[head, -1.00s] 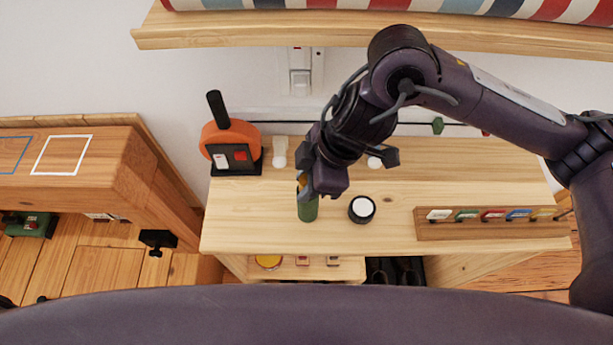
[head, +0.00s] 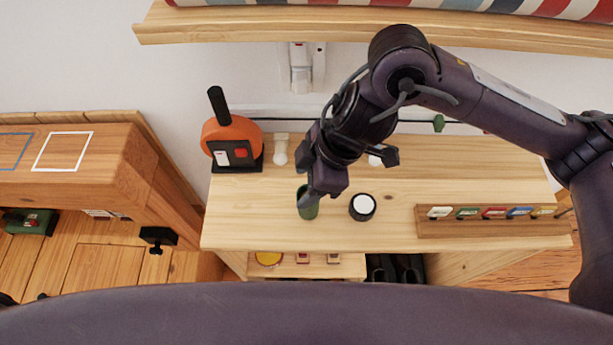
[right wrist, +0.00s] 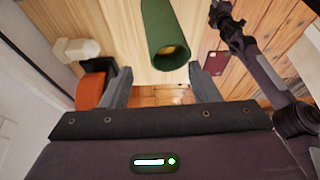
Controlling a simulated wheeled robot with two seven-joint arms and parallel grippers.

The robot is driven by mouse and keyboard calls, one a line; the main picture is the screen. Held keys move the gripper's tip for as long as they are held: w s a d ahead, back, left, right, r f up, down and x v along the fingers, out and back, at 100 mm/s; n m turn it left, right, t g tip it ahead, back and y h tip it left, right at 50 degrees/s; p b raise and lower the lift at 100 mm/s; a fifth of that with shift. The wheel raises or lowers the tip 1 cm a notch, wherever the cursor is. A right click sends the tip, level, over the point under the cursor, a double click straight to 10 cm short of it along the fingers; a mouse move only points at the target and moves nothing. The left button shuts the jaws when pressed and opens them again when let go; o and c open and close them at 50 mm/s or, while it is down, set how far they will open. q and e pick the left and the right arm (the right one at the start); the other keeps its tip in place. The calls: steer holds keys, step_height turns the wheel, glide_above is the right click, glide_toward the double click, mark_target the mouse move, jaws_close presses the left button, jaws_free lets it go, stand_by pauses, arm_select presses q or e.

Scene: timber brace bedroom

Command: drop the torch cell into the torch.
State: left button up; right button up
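The torch is a green tube (head: 308,207) standing open end up on the wooden bench top, partly covered by my right gripper in the head view. In the right wrist view I look into the open end of the torch (right wrist: 168,25). A yellowish end of the torch cell (right wrist: 172,50) shows down inside it. My right gripper (right wrist: 158,78) is just above the torch, its two fingers apart with nothing between them; it also shows in the head view (head: 314,190). My left gripper is not in view.
A black round part with a white top (head: 362,207) stands right of the torch. An orange device with a black handle (head: 231,140) stands at the back left. A rack with coloured tags (head: 490,222) lies at the right. A shelf (head: 350,30) hangs above.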

steer(key=shift+d+f, duration=0.2)
steer(key=shift+f, duration=0.1)
steer(key=v, duration=0.8)
steer(key=shift+a+r, duration=0.15)
steer(key=shift+a, duration=0.1)
